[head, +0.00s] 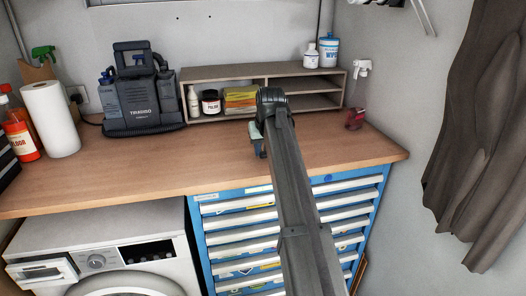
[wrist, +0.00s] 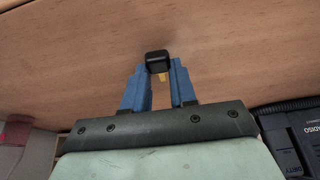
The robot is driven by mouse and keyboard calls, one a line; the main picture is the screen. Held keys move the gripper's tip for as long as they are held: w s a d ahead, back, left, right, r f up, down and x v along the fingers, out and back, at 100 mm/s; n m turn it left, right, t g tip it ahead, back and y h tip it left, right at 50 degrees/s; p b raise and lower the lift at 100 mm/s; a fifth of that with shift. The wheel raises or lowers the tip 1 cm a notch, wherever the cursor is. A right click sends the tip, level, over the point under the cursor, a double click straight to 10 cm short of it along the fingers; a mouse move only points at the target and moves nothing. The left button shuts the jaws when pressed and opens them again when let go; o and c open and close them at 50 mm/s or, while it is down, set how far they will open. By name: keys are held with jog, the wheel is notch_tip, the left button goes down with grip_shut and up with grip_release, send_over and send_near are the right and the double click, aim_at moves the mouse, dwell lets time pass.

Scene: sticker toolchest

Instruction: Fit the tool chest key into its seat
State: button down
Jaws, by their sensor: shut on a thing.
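My gripper (wrist: 158,74) has blue fingers shut on the tool chest key, whose black head (wrist: 158,60) sticks out past the fingertips. A small brass-coloured part of the key shows between the fingers. In the head view my gripper (head: 261,150) hangs over the wooden worktop, behind the top of the chest; the key is too small to make out there. The blue tool chest (head: 200,232) with pale drawer fronts stands under the worktop, partly hidden by my arm. I cannot make out the key's seat.
The wooden worktop (head: 150,174) is clear around my gripper. A shelf unit (head: 222,72) stands behind it, a dark cleaning machine (head: 140,97) to the left and a spray bottle (head: 356,105) to the right. A washing machine (head: 120,232) is left of the chest.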

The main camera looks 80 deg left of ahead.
jog(key=shift+f, duration=0.55)
jog(key=c, duration=0.9)
grip_release()
jog(key=shift+f, duration=0.1)
jog(key=v, duration=1.2)
